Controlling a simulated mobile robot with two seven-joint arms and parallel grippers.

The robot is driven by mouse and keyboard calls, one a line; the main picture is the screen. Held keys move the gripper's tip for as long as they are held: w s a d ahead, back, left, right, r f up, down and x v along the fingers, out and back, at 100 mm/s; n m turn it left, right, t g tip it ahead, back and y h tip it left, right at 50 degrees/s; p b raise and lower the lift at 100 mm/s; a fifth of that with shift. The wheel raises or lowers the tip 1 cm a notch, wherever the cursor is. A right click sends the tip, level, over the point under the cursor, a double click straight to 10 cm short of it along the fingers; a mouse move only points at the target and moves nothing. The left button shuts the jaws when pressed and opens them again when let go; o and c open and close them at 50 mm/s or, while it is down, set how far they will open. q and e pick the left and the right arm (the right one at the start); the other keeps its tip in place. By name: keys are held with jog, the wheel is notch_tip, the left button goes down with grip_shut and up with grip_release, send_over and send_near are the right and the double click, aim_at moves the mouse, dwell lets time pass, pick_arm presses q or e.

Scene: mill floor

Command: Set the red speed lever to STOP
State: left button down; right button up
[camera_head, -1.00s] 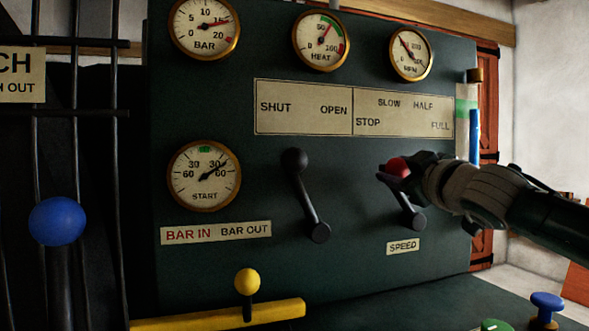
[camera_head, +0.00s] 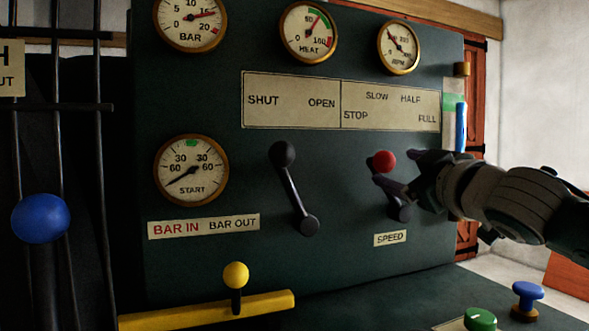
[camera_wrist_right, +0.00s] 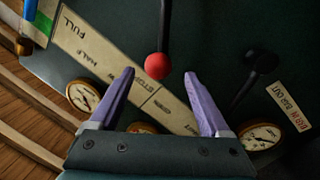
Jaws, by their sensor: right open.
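The red-knobbed speed lever (camera_head: 384,161) stands on the dark panel above the SPEED label (camera_head: 390,238). It leans up and slightly left from its pivot, its knob below the STOP end of the label plate (camera_head: 391,108). My right gripper (camera_head: 397,167) is open at the lever, coming in from the right; one finger passes by the lever just under the knob. In the right wrist view the red knob (camera_wrist_right: 159,66) shows between the spread purple fingertips (camera_wrist_right: 159,73), with no finger visibly closed on it. My left gripper is not in view.
A black-knobbed lever (camera_head: 284,154) stands left of the speed lever under SHUT and OPEN. A yellow-knobbed lever (camera_head: 236,275), a blue ball (camera_head: 40,218), a green button (camera_head: 480,319) and a blue knob (camera_head: 528,292) are lower down. Gauges line the panel's top.

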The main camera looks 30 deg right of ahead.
jog(key=shift+v, duration=2.1)
